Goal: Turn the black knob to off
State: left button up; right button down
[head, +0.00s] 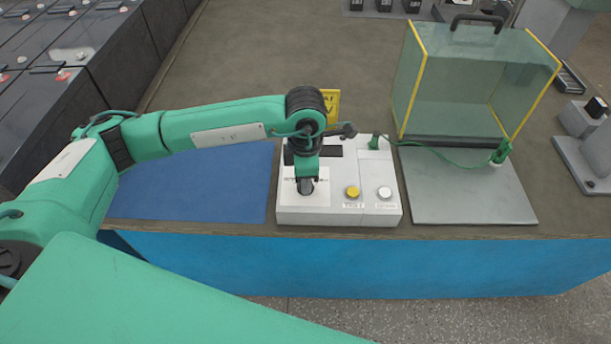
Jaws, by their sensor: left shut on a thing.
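A white control box (340,216) sits near the front edge of the bench. The black knob (306,186) is on the left part of its top face, mostly hidden under my gripper. My left gripper (306,178) points down over the box and is shut on the knob. The knob's pointer and most of its printed marks are covered, so its setting cannot be read. A yellow button (352,192) and a white button (384,193) are on the box to the right of the knob. My right gripper is not in view.
A blue mat (200,185) lies left of the box. The bench behind the box is mostly clear.

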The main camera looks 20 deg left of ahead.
pick_arm(q)
jog(key=o, duration=1)
jog(key=shift+c, duration=0.2)
jog(key=shift+r, duration=0.1)
notch_tip(320, 180, up, 14)
jog(key=shift+b, duration=0.4)
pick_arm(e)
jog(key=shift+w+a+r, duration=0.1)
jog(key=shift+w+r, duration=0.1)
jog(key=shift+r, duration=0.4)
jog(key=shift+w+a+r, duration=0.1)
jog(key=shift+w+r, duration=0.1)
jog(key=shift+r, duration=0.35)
pick_arm(q)
jog(key=shift+f, duration=0.2)
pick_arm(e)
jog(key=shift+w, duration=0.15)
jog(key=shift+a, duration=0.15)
